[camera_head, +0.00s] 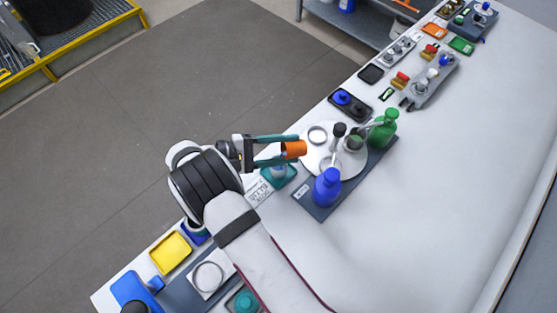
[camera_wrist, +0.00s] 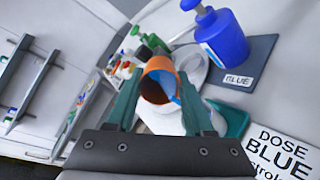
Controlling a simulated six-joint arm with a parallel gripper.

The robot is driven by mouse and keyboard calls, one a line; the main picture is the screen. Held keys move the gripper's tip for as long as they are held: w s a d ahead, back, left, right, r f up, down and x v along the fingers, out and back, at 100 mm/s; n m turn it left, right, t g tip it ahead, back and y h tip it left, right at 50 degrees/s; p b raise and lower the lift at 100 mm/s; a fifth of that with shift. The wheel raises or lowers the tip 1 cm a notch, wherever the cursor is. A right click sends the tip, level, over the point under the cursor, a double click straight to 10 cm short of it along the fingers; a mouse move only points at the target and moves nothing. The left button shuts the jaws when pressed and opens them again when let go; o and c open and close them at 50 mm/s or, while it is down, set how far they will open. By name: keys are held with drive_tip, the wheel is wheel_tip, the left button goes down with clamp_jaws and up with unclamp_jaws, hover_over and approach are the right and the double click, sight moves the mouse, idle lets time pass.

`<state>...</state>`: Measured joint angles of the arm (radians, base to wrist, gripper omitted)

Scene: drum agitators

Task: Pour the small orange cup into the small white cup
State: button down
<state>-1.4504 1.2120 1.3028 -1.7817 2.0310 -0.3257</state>
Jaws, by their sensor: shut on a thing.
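The small orange cup (camera_head: 294,149) is held between the two teal fingers of my gripper (camera_head: 299,148), off the table. In the wrist view the orange cup (camera_wrist: 159,66) is tilted, its mouth facing the camera, with a dark inside and a blue patch on its right side. In the wrist view a white shape (camera_wrist: 160,122), probably this cup, is partly hidden behind the orange cup and fingers. Its contents are not visible.
A blue pump bottle (camera_head: 327,190) and a green bottle (camera_head: 384,130) stand on a dark mat right of my gripper, with a round white plate (camera_head: 312,160) between. A printed label (camera_head: 260,192) lies near the teal tray. The table's right side is clear.

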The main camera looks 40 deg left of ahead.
sight(302, 153)
drive_tip(key=shift+s+a+t+h, duration=0.15)
drive_tip(key=shift+t+h, duration=0.25)
drive_tip(key=shift+t, duration=0.2)
idle(0.6)
drive_tip(key=shift+r, duration=0.1)
drive_tip(key=shift+w+d+g+y, duration=0.35)
drive_tip(key=shift+g+y, duration=0.35)
drive_tip(key=shift+g, duration=0.3)
drive_tip(key=shift+w+g, duration=0.15)
drive_tip(key=shift+g, duration=0.15)
drive_tip(key=g+y, duration=0.2)
drive_tip(key=g, duration=0.1)
drive_tip(key=w+f+g+y, duration=0.1)
drive_tip(key=shift+d+g, duration=0.35)
drive_tip(key=shift+g, duration=0.05)
drive_tip(key=shift+w+d+f+g+y, duration=0.3)
drive_tip(key=shift+w+f+g+y, duration=0.15)
drive_tip(key=shift+f+g, duration=0.1)
drive_tip(key=shift+w+d+f+g+y, duration=0.25)
drive_tip(key=shift+w+f+g+y, duration=0.2)
drive_tip(key=shift+f+g, duration=0.1)
drive_tip(key=w+g, duration=0.1)
drive_tip(key=w+d+g+y, duration=0.2)
drive_tip(key=shift+r, duration=0.3)
wheel_tip(302, 153, up, 7)
drive_tip(key=w+g+y, duration=0.1)
drive_tip(key=g, duration=0.1)
drive_tip(key=shift+d, duration=0.25)
